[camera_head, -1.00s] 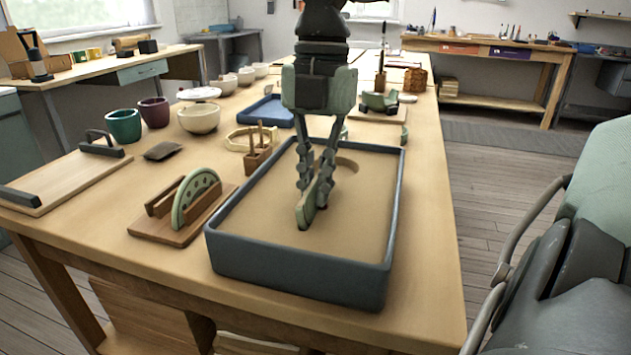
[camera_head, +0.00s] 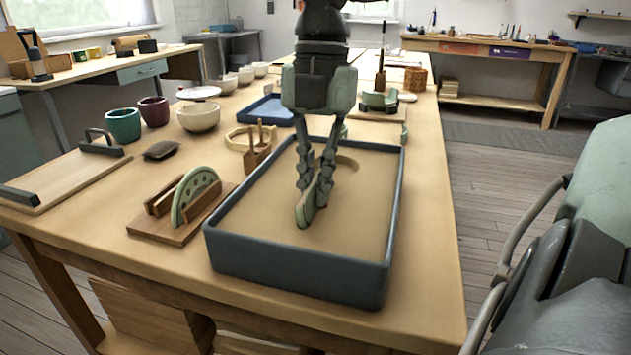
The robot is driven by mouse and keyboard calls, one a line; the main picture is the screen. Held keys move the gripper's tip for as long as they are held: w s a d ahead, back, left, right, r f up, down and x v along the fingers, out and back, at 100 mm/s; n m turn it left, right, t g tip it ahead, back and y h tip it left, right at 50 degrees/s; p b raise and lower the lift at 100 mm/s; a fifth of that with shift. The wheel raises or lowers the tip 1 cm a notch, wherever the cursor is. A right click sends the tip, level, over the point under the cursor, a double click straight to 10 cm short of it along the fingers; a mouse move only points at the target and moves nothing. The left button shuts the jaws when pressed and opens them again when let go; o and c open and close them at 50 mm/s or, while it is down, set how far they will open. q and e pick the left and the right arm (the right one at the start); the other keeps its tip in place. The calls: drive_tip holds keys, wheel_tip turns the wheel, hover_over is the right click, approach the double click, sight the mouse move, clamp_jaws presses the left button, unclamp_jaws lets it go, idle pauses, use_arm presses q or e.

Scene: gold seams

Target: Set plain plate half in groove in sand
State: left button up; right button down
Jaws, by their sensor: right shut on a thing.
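My right gripper (camera_head: 316,190) points down over the sand tray and is shut on a pale green plate half (camera_head: 306,213). The plate half is held on edge, and its lower edge is at the sand; whether it sits in a groove cannot be told. The sand tray (camera_head: 290,275) has a blue-grey rim and smooth tan sand. Another green plate half (camera_head: 194,192), with dark dots, stands in a wooden rack (camera_head: 165,228) left of the tray. My left gripper is not in view.
A small wooden stand with pegs (camera_head: 258,152) is close to the tray's left rim. A dark pad (camera_head: 161,150), bowls (camera_head: 198,117) and a board with a handle (camera_head: 70,178) lie further left. A blue tray (camera_head: 266,110) lies behind. The table's right edge is clear.

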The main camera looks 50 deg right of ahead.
drive_tip(key=c, duration=1.6)
unclamp_jaws()
drive_tip(key=shift+o, duration=0.3)
drive_tip(key=o, duration=0.4)
drive_tip(key=shift+r, duration=0.1)
drive_tip(key=shift+r+p, duration=0.85)
drive_tip(key=shift+r, duration=0.25)
drive_tip(key=shift+r+p, duration=1.25)
drive_tip(key=shift+r, duration=0.55)
